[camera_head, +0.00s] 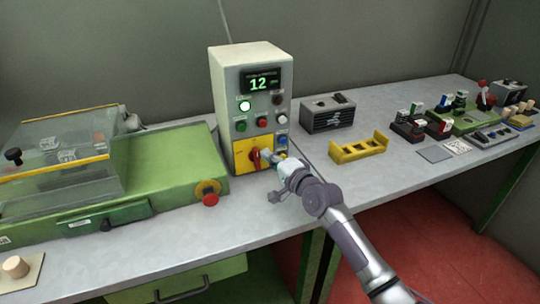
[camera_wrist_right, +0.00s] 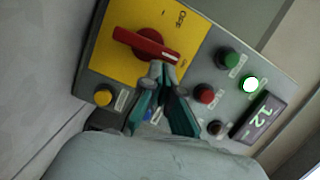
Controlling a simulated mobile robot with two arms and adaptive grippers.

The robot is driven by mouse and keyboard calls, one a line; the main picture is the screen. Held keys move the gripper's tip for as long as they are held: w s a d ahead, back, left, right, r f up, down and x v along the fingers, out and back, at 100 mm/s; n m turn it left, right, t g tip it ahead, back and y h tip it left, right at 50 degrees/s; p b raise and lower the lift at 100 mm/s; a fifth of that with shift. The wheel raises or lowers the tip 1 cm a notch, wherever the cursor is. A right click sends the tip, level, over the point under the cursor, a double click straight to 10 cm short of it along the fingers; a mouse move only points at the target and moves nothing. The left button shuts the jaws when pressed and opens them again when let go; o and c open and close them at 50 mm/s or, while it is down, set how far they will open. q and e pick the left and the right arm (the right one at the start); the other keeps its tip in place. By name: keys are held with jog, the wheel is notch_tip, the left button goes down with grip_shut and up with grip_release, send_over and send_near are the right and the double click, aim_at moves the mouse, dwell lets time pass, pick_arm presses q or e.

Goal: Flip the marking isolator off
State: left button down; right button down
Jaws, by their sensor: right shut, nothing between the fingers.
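The isolator is a red rotary handle (camera_head: 256,158) on a yellow plate (camera_head: 240,149), low on the front of a grey control box (camera_head: 222,95). My right gripper (camera_head: 269,157) is shut and empty, at the right side of the handle. In the right wrist view the red handle (camera_wrist_right: 146,44) lies across the yellow plate (camera_wrist_right: 185,18), and the shut fingertips (camera_wrist_right: 163,75) are beside its end; I cannot tell whether they touch it. The box's display (camera_head: 262,82) reads 12, and a white-green lamp (camera_head: 245,106) is lit. My left gripper is not in view.
Several coloured buttons sit above and beside the plate. A green machine (camera_head: 175,160) with a clear cover and a red stop button (camera_head: 210,199) stands left. A yellow rack (camera_head: 359,150) and a dark grey box (camera_head: 328,115) stand right. The bench front between them is clear.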

aim_at(256, 152)
jog(key=n+p, duration=0.2)
jog(key=a+r+n+h+p, duration=0.1)
jog(key=n+p, duration=0.1)
jog(key=p, duration=0.1)
jog(key=a+n+p, duration=0.1)
jog(key=n+p, duration=0.1)
jog(key=p, duration=0.1)
jog(key=shift+s+a+r+g+h, duration=0.1)
jog(key=shift+s+r+g+h, duration=0.05)
jog(key=shift+s+g+h, duration=0.25)
jog(key=shift+a+n+h+p, duration=0.25)
jog(key=shift+n+h+p, duration=0.15)
jog(key=shift+n+p, duration=0.4)
jog(key=shift+s+a+f+n+h+p, duration=0.1)
jog(key=shift+a+n+h+p, duration=0.15)
jog(key=shift+n, duration=0.3)
jog(key=shift+s+a+f+n+h+p, duration=0.15)
jog(key=shift+n+p, duration=0.15)
jog(key=shift+n, duration=0.25)
jog(key=shift+w+d, duration=0.15)
notch_tip(256, 152, up, 4)
jog(key=p, duration=0.3)
jog(key=shift+w, duration=0.15)
jog(key=a+b+v, duration=0.1)
jog(key=v, duration=0.9)
jog(key=shift+s, duration=0.3)
jog(key=shift+r, duration=0.1)
